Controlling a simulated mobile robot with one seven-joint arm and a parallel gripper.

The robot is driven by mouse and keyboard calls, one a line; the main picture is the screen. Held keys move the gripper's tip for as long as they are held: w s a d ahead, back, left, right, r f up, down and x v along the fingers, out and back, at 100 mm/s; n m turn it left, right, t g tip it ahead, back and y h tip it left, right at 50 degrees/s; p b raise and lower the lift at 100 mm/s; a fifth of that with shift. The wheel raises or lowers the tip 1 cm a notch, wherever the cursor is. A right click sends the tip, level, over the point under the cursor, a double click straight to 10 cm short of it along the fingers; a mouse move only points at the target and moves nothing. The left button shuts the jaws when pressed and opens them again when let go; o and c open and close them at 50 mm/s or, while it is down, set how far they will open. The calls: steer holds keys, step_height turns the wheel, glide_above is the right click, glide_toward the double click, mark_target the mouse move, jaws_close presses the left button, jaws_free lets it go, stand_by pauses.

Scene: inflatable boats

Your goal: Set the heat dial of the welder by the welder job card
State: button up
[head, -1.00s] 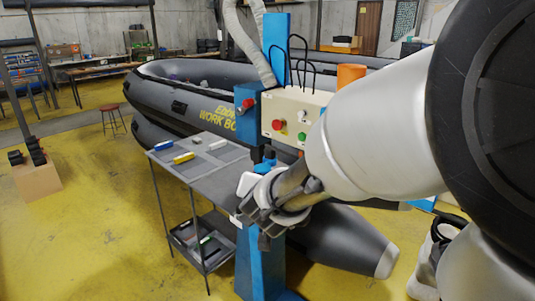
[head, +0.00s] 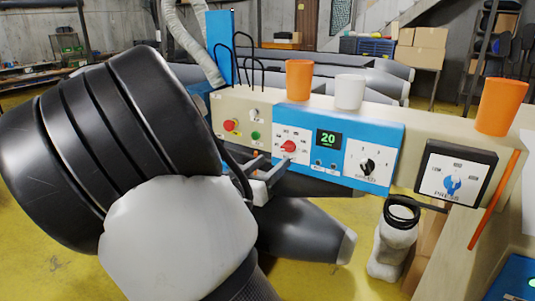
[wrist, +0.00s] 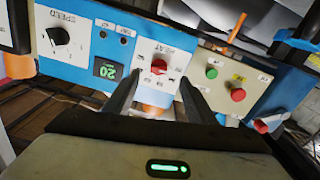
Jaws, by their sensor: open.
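The heat dial (head: 288,146) is a small red knob on a white plate of the welder's blue panel (head: 375,128). It also shows in the wrist view (wrist: 159,66), upside down. A display (head: 328,138) beside it reads 20 in green. My gripper (head: 270,176) is open and empty, in front of the panel, just below and left of the dial in the head view. In the wrist view its two fingers (wrist: 159,82) point at the panel with the dial between their tips in the picture. I see no contact. I cannot make out a job card with readable writing.
A black speed dial (head: 367,166) and a blue press dial (head: 452,185) sit to the right. A red button (head: 230,126) and a green button (head: 256,135) are to the left. Orange cups (head: 300,80) and a white cup (head: 350,91) stand on top.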

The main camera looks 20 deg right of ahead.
mark_target(287, 147)
steer(key=x, duration=0.7)
steer(key=shift+w+d, duration=0.15)
steer(key=shift+d, duration=0.05)
steer(key=c, duration=1)
steer(key=shift+c, duration=0.2)
